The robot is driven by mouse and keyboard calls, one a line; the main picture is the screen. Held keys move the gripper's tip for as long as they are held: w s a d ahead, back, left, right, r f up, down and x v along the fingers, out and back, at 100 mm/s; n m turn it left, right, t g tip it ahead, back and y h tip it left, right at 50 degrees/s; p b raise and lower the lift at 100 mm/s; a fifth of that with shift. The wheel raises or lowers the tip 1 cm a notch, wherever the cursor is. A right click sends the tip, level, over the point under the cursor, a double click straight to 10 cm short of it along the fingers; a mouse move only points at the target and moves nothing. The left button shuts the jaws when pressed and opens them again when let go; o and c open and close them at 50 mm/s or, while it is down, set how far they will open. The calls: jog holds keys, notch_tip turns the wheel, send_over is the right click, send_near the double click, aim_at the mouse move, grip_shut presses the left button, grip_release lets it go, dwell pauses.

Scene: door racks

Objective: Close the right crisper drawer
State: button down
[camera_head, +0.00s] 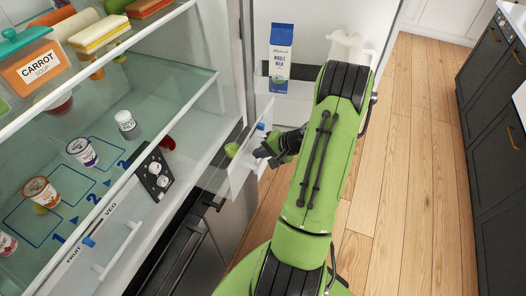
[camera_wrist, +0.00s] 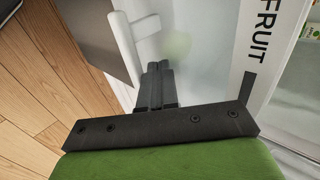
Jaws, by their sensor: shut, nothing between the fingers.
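The right crisper drawer (camera_head: 237,176) is clear with a white front and sticks out of the open fridge in the head view. Its front, with a FRUIT label (camera_wrist: 256,55), fills much of the wrist view. The drawer's white handle (camera_wrist: 136,36) is just left of the fingertips there. My gripper (camera_head: 262,155) is at the drawer front, close to the handle. In the wrist view its dark fingers (camera_wrist: 157,70) are together and hold nothing. I cannot tell whether the fingertips touch the front. A round green item (camera_head: 231,149) shows through the drawer.
The left crisper drawer has a white handle (camera_head: 118,250) and a blue slider (camera_head: 89,242). Yogurt cups (camera_head: 82,151) stand on the glass shelf above. The open fridge door holds a milk carton (camera_head: 280,57) and a white jug (camera_head: 346,47). Wood floor (camera_head: 410,150) lies clear at right, before dark cabinets (camera_head: 490,90).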

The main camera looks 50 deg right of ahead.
jog(key=w+a, duration=0.2)
jog(key=w, duration=0.4)
jog(key=w+a, duration=0.3)
jog(key=w, duration=0.4)
jog(key=w+a+b, duration=0.1)
jog(key=w+a, duration=0.1)
jog(key=w, duration=0.5)
jog(key=shift+w+a, duration=0.1)
jog(key=shift+a, duration=0.05)
jog(key=shift+w+a, duration=0.15)
jog(key=shift+w, duration=0.3)
jog(key=shift+r, duration=0.15)
jog(key=shift+w+a+r, duration=0.1)
